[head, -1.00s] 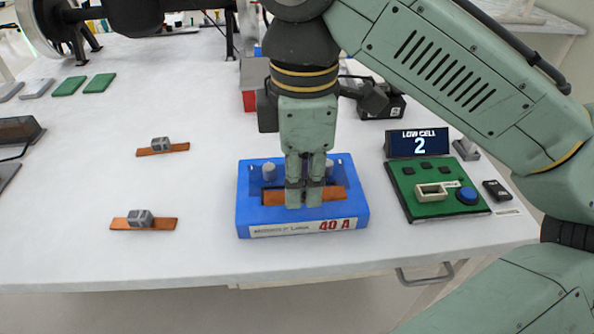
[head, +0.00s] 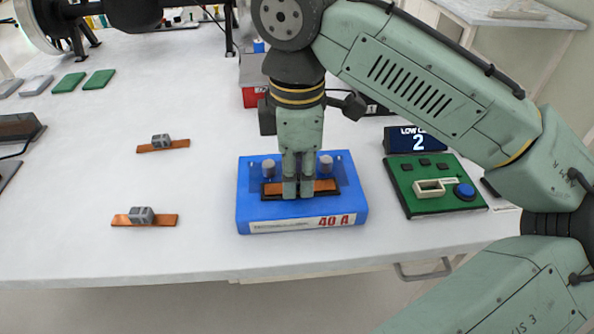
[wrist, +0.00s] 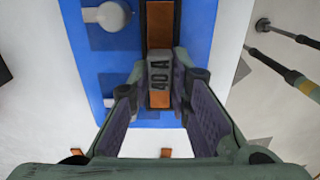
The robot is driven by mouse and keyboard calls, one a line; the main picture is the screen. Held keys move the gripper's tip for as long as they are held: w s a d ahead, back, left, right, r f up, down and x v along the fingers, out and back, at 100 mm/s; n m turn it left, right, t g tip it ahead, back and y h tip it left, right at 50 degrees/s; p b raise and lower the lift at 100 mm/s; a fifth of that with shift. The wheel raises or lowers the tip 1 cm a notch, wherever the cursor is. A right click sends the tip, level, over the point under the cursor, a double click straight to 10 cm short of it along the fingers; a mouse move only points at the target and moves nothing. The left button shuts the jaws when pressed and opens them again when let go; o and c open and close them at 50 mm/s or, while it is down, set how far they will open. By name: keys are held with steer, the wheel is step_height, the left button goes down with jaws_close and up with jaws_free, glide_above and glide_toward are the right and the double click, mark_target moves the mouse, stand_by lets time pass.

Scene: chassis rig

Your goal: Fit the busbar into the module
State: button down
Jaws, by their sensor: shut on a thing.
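The blue module (head: 350,205) stands on the table, with a 40 A label on its front and two grey posts on top. My gripper (head: 298,190) points down over its middle, shut on the grey block of a copper busbar (head: 326,185). The busbar looks level and lined up with the slot. My fingers hide its middle, and I cannot tell whether it is fully seated.
Two other copper busbars with grey blocks lie on the left, one further back (head: 178,144) and one nearer (head: 166,221). A green panel (head: 408,189) with a blue button and a display (head: 403,139) reading 2 stand on the right. The table between is clear.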

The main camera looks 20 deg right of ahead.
mark_target(298, 178)
steer(key=shift+s+f, duration=0.15)
steer(key=shift+f, duration=0.35)
steer(key=c, duration=1.8)
jaws_free()
steer(key=shift+a, duration=0.1)
steer(key=o, duration=0.3)
steer(key=shift+f, duration=0.2)
steer(key=shift+r, duration=0.25)
steer(key=shift+r, duration=0.5)
step_height(298, 178, up, 12)
steer(key=p, duration=1.1)
